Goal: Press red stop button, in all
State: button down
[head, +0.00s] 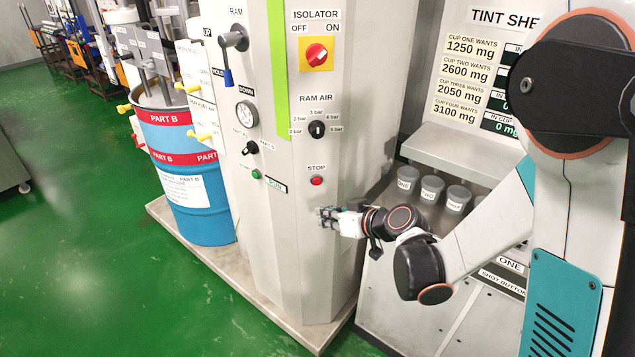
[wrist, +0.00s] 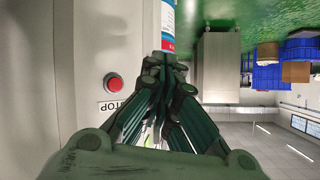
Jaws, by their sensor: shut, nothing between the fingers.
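The red stop button (head: 317,181) is on the grey machine cabinet (head: 340,120), under a STOP label. It also shows in the wrist view (wrist: 114,83), to the left of my fingers. My gripper (head: 322,215) is just below the button in the head view, its fingers pointing left across the cabinet front. In the wrist view my gripper (wrist: 163,62) is shut and empty, its fingertips together. The fingers are apart from the button in the wrist view. Whether they touch the cabinet face I cannot tell.
Above the button are the RAM AIR knob (head: 317,129) and red isolator switch (head: 316,54). A green button (head: 256,174) sits to the left. A blue drum (head: 190,180) stands further left. Several grey-lidded cups (head: 431,188) stand at right, behind my arm. Green floor lies open at left.

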aim_at(317, 182)
jog(key=shift+w, duration=0.15)
jog(key=w+a, duration=0.1)
jog(key=w, duration=0.7)
jog(key=shift+w+p, duration=0.2)
jog(key=shift+p, duration=0.25)
dwell(1.0)
jog(key=shift+w, duration=0.4)
jog(key=shift+w+a, duration=0.1)
jog(key=shift+w, duration=0.35)
dwell(0.6)
jog(key=shift+s+b, duration=0.15)
jog(key=shift+b, duration=0.15)
jog(key=shift+s, duration=0.7)
